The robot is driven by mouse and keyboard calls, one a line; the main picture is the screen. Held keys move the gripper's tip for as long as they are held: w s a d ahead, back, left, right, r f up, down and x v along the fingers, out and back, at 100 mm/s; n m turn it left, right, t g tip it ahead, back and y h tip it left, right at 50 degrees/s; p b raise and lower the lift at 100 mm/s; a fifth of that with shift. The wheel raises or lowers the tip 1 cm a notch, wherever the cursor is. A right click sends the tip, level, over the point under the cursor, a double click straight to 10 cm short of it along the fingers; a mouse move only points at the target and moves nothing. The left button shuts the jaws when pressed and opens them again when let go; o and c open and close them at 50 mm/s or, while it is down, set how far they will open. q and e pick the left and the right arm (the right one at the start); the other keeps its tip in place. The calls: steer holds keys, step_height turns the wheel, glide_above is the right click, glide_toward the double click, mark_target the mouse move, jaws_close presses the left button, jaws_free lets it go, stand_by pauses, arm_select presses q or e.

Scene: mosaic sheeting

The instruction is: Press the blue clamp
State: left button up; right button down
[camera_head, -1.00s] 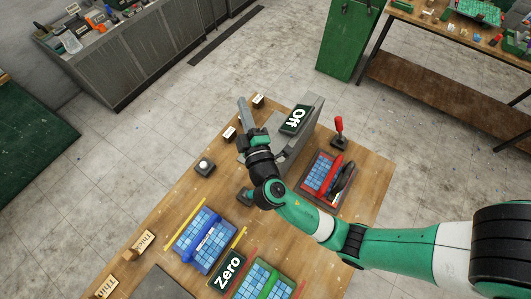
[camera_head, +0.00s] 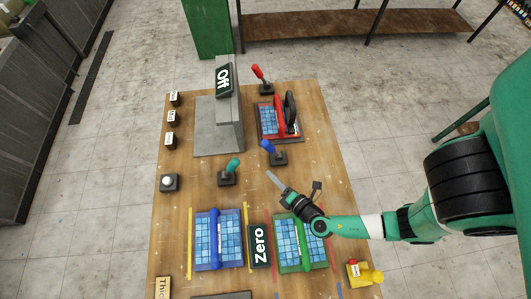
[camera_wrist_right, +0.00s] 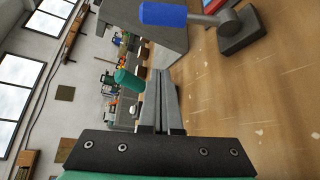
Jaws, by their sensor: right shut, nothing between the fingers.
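A small lever with a blue handle (camera_head: 268,147) stands on a dark base (camera_head: 279,159) near the middle of the bench. In the right wrist view its blue handle (camera_wrist_right: 165,14) is at the top, and its base (camera_wrist_right: 241,32) is right of it. My right gripper (camera_head: 274,180) is shut and empty, just on the near side of this lever and apart from it. Its closed fingers (camera_wrist_right: 157,105) show in the wrist view. A blue-framed tile panel (camera_head: 230,240) with a blue bar (camera_head: 214,240) lies nearer. My left gripper is not in view.
A green-handled lever (camera_head: 231,168) stands left of my gripper, and a red-handled lever (camera_head: 261,75) stands far back. A grey block (camera_head: 215,130) with an "Off" sign (camera_head: 223,79) is behind. Red (camera_head: 268,121) and green tile panels (camera_head: 290,243) lie on the bench.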

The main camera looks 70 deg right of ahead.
mark_target(272, 150)
steer(key=shift+w+d, duration=0.1)
steer(key=w+d, duration=0.5)
steer(key=d, duration=0.2)
steer(key=shift+d+f+b, duration=0.3)
steer(key=shift+f, duration=0.05)
steer(key=shift+w, duration=0.15)
